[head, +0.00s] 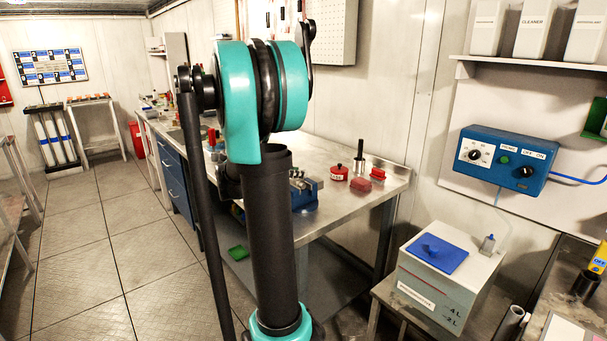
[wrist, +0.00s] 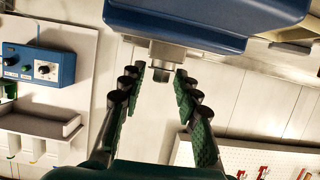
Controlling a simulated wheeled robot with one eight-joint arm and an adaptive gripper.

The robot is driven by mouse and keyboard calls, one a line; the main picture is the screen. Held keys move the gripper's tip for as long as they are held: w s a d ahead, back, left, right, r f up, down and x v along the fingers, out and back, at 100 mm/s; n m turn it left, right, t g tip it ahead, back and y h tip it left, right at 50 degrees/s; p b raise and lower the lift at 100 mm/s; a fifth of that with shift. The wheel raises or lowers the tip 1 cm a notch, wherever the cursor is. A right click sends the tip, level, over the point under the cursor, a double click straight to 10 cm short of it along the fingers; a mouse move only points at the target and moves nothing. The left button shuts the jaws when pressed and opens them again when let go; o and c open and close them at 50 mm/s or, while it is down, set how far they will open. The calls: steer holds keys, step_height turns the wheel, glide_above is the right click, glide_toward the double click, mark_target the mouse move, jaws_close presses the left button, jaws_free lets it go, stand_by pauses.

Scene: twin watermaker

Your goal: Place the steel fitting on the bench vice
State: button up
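The blue bench vice (head: 305,196) stands on the steel bench, partly hidden behind my arm in the head view. In the wrist view, a large blue body (wrist: 205,18), apparently the vice, fills the top. A small grey metal stub (wrist: 160,75) sticks out from it; I cannot tell whether this is the steel fitting or a vice part. My gripper (wrist: 162,80) is open, its two dark green padded fingers on either side of the stub, with visible gaps. My gripper is hidden in the head view.
The bench top (head: 335,210) holds a red tin (head: 339,173), red blocks (head: 371,179) and a black-handled steel piece (head: 359,158). A white box with a blue lid (head: 438,252) stands right of it. A blue control box (head: 507,161) is on the wall. The left floor is clear.

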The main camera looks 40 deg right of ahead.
steer(key=v, duration=0.7)
steer(key=shift+a+r, duration=0.1)
steer(key=shift+a, duration=0.1)
